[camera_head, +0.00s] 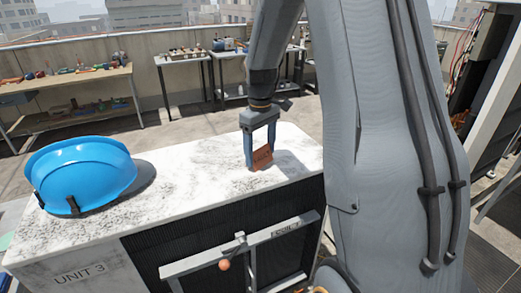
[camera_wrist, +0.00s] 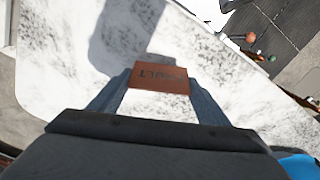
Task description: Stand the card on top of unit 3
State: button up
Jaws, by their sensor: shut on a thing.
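The card (camera_head: 262,157) is a small reddish-brown piece between the fingers of my gripper (camera_head: 260,160) in the head view. In the wrist view the card (camera_wrist: 158,79) shows dark lettering and spans the gap between the fingertips (camera_wrist: 158,88). My gripper is shut on it and points down over unit 3 (camera_head: 80,276), a box with a white, grey-speckled top (camera_head: 200,170). The card is tilted in the head view. It is at or just above the top; I cannot tell whether it touches.
A blue hard hat (camera_head: 82,172) sits on the left of the unit's top. A bar with an orange knob (camera_head: 224,265) crosses the front grille. Workbenches with tools (camera_head: 75,80) stand behind. The top between hat and gripper is clear.

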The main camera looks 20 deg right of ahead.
aim_at(260, 149)
jog(key=shift+f, duration=0.1)
jog(key=o, duration=1)
jog(key=shift+o, duration=0.2)
notch_tip(260, 149, up, 12)
jog(key=b, duration=0.4)
jog(key=s+a+f, duration=0.2)
jog(key=s+f, duration=0.1)
jog(key=s+a+f+m, duration=0.1)
jog(key=s+a+f, duration=0.2)
jog(key=s+a+f+m+t, duration=0.1)
jog(key=s+a+f, duration=0.1)
jog(key=s+f, duration=0.1)
jog(key=shift+s+a+f, duration=0.15)
jog(key=shift+a+f, duration=0.2)
jog(key=shift+f, duration=0.05)
jog(key=s+a+f+m, duration=0.2)
jog(key=s+a+f, duration=0.1)
jog(key=s+f, duration=0.3)
jog(key=s, duration=0.2)
jog(key=shift+s+a+t, duration=0.3)
jog(key=shift+t, duration=0.1)
